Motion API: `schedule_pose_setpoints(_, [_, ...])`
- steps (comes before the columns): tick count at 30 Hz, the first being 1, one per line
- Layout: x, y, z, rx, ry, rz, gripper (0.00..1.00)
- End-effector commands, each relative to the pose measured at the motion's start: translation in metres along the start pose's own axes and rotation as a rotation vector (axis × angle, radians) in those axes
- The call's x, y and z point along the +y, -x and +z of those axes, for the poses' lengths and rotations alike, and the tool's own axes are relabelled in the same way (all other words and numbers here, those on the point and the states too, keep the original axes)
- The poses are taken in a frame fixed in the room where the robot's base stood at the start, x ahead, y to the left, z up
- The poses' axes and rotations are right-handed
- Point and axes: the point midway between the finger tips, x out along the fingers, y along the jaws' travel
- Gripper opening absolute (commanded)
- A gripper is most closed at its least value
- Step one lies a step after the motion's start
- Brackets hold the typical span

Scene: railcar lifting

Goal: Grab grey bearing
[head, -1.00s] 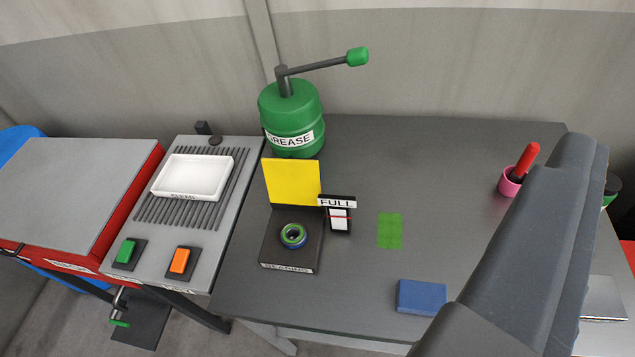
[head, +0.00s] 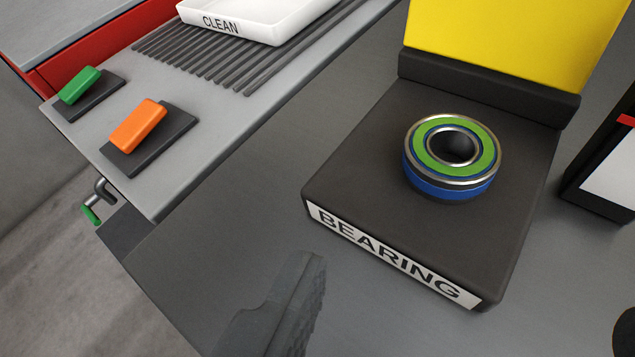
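The bearing (head: 452,158) is a ring with silver metal edges, a green top face, a blue lower side and a dark centre hole. It lies flat on a dark grey stand (head: 375,160) labelled "BEARING". One grey finger of my gripper (head: 290,305) shows at the bottom, left of and nearer than the bearing, not touching it. Its ridged inner face is bare, so the gripper looks open and empty. The other finger is not clearly seen; a dark shape at the bottom right corner may be part of it.
A yellow panel (head: 510,50) rises behind the bearing. At left is a grey unit with a white "CLEAN" tray (head: 250,20), a green button (head: 80,86) and an orange button (head: 137,125).

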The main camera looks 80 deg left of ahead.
Motion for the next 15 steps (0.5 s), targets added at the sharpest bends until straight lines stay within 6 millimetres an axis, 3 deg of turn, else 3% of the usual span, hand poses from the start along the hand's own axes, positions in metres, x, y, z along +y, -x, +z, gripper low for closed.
schedule_pose_setpoints(5, [0.000, -0.007, 0.000, 0.000, 0.002, 0.000, 0.77])
schedule_pose_setpoints(15, [0.000, -0.059, 0.001, -0.001, 0.003, -0.001, 0.77])
